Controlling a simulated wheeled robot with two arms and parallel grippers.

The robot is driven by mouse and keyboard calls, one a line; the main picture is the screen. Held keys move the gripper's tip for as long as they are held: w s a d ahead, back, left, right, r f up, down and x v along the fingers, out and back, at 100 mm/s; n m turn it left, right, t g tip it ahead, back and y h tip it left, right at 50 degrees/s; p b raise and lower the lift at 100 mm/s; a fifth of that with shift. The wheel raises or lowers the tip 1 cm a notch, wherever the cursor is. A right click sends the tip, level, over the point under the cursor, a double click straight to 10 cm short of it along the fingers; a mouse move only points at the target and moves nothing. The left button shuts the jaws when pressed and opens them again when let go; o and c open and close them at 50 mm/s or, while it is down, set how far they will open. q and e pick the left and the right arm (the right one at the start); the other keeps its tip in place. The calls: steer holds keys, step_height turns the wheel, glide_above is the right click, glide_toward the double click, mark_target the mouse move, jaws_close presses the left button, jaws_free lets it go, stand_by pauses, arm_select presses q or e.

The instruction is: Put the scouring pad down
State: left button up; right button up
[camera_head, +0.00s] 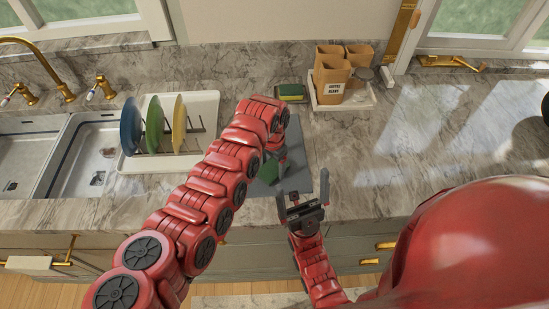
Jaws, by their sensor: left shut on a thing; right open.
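My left arm reaches over the counter and bends down, and its gripper (274,166) is mostly hidden by the arm. It is shut on a green scouring pad (266,178), of which only a small part shows, low over a grey mat (299,155). I cannot tell whether the pad touches the mat. My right gripper (303,191) is open and empty at the counter's front edge, its fingers apart and pointing up in the picture.
A dish rack (195,136) with several plates and a sink (80,150) are on the left. The counter on the right (425,140) is clear.

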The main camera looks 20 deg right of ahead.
mark_target(273, 168)
arm_select(q)
steer(key=shift+w+d+f, duration=0.15)
steer(key=shift+f, duration=0.2)
steer(key=shift+r, duration=0.1)
steer(key=shift+s+f+b, duration=0.2)
steer(key=shift+b, duration=0.15)
steer(key=o, duration=0.9)
steer(key=shift+o, duration=0.7)
steer(key=shift+w, duration=0.15)
steer(key=shift+r, duration=0.4)
step_height(273, 168, up, 12)
steer(key=b, duration=0.3)
steer(key=shift+f, duration=0.15)
